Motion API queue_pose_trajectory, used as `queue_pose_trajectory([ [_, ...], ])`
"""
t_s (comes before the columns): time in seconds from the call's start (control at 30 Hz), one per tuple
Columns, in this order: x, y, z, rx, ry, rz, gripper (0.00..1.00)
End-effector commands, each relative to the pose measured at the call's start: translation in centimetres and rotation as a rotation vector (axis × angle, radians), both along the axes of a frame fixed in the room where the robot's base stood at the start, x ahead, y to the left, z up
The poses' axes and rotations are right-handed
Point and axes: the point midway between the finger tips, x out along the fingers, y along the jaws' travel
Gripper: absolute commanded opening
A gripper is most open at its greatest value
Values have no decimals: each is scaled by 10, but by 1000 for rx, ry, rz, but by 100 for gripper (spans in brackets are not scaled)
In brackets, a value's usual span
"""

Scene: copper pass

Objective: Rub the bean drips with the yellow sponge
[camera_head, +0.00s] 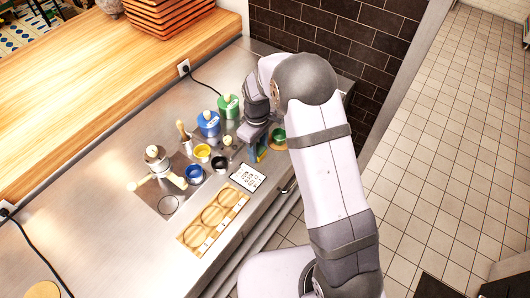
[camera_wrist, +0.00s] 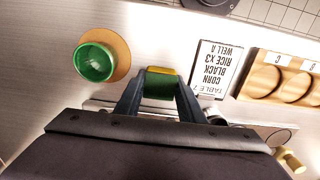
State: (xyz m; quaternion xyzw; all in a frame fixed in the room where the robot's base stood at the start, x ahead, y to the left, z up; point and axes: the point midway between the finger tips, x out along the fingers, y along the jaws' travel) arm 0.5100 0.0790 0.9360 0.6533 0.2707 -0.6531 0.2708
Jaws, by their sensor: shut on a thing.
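My gripper (camera_wrist: 160,92) is shut on the yellow sponge (camera_wrist: 161,71), which shows a yellow strip and a larger green face between the fingers in the wrist view. In the head view my gripper (camera_head: 255,148) is over the steel counter, just left of my arm, with a small part of the sponge showing at its tip. Whether the sponge touches the counter, I cannot tell. I cannot make out any bean drips in either view; the fingers and the wrist body hide part of the surface.
A green bowl (camera_wrist: 95,62) on a tan round base stands beside the gripper. A printed card (camera_head: 248,177) and a wooden board with round wells (camera_head: 213,216) lie nearby. Blue (camera_head: 209,123) and green (camera_head: 228,106) lidded pots stand behind.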

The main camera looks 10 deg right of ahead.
Motion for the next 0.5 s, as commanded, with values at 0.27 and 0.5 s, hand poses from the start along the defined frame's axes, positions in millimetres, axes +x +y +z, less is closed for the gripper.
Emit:
queue_pose_trajectory([
  [0.27,4,4,31,0,0,0,11],
  [0.5,4,4,52,1,-1,0,11],
])
